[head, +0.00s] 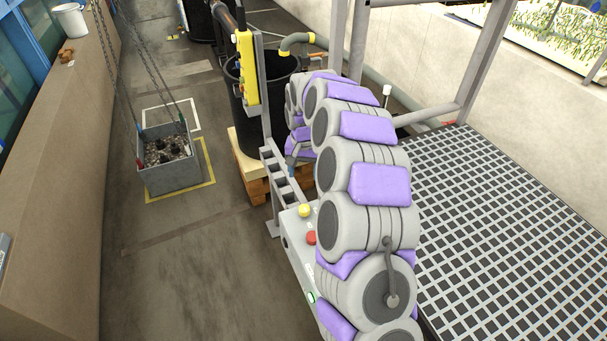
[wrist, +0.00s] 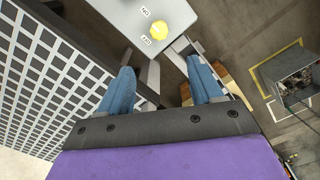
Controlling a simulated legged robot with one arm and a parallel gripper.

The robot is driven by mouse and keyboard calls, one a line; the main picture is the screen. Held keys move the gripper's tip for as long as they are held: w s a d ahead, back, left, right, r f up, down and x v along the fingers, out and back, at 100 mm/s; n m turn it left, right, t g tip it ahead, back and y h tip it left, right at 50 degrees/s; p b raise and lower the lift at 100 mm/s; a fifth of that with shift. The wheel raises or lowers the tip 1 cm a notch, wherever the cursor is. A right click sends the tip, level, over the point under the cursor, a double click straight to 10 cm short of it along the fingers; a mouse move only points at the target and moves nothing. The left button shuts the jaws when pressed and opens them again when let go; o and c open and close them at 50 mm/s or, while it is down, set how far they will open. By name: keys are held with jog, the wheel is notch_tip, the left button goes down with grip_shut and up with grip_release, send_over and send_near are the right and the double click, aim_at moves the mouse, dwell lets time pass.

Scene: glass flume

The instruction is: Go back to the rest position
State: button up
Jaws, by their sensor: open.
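My gripper (wrist: 163,84) shows in the wrist view with its two blue fingers spread wide apart. No object is between them. In the head view my arm, grey with purple pads, curves up and over, and its far end bends down near the black barrel. The gripper there is mostly hidden behind my own arm links. In the wrist view, a grey control box (wrist: 186,18) with a yellow button (wrist: 159,31) lies beyond the fingertips. The yellow button also shows in the head view (head: 304,210), above a red button (head: 311,237).
A black barrel (head: 246,120) stands on a wooden pallet (head: 254,187) near my arm, beside a yellow control panel (head: 246,68). A grey crate (head: 170,178) hangs on chains at left. A metal grating (head: 500,235) fills the right. The floor at lower left is clear.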

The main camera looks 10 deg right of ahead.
dwell(0.4)
jog(key=s+a+r+n, duration=0.2)
jog(key=s+r, duration=0.4)
jog(key=s, duration=0.3)
jog(key=s+a+r+n, duration=0.1)
jog(key=s+r, duration=0.5)
jog(key=s, duration=0.3)
jog(key=s+d+n+g, duration=0.1)
jog(key=s+d, duration=0.2)
jog(key=s, duration=2.4)
jog(key=shift+f+g, duration=0.25)
jog(key=shift+g, duration=0.15)
